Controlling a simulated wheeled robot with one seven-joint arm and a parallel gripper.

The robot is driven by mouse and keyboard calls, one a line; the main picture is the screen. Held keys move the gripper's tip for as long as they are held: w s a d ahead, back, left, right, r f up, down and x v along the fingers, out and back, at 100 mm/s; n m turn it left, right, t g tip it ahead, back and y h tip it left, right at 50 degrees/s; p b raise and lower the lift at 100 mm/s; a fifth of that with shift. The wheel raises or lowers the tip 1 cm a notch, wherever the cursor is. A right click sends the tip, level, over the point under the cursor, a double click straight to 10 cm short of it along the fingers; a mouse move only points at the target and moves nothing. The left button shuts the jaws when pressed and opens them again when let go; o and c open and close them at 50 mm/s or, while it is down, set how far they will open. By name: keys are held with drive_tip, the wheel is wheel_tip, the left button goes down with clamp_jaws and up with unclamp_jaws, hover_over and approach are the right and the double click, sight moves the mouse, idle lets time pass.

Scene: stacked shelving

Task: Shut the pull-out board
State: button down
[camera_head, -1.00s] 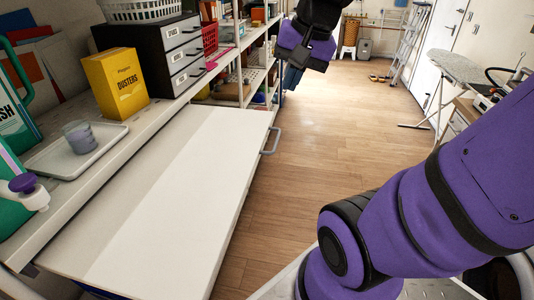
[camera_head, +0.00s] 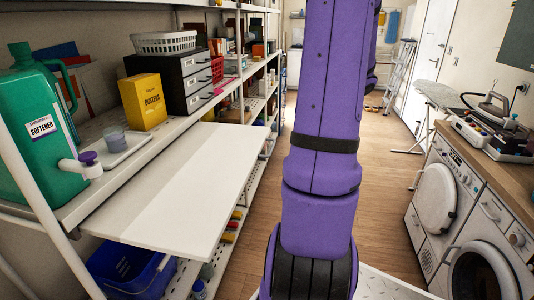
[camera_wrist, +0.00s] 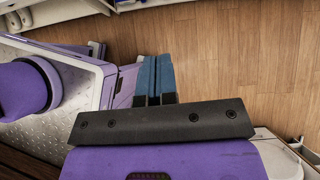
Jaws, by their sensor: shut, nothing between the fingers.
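The pull-out board (camera_head: 185,190) is a flat white panel in the head view. It sticks out from the shelving on the left, below the upper worktop, over the aisle. I cannot make out its handle now. My purple arm stands upright in the middle of the head view, right of the board and apart from it in the picture. My gripper is out of sight in the head view. In the wrist view my gripper (camera_wrist: 155,80) has its blue-grey fingers together and empty, above the wooden floor. The board cannot be told in the wrist view.
A green softener bottle (camera_head: 40,130), a cup on a tray (camera_head: 125,148) and a yellow dusters box (camera_head: 145,102) stand on the shelf behind the board. A blue bin (camera_head: 130,268) sits below. Washing machines (camera_head: 470,225) line the right. The aisle floor between is clear.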

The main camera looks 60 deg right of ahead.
sight(191, 141)
drive_tip(key=w+r+x, duration=0.1)
drive_tip(key=x, duration=1.2)
drive_tip(key=shift+w+a, duration=0.3)
drive_tip(key=shift+w, duration=0.05)
drive_tip(key=w+a, duration=0.4)
drive_tip(key=w, duration=0.5)
drive_tip(key=w+a, duration=0.4)
drive_tip(key=w, duration=0.5)
drive_tip(key=w+a, duration=0.4)
drive_tip(key=w, duration=0.6)
drive_tip(key=shift+d, duration=0.1)
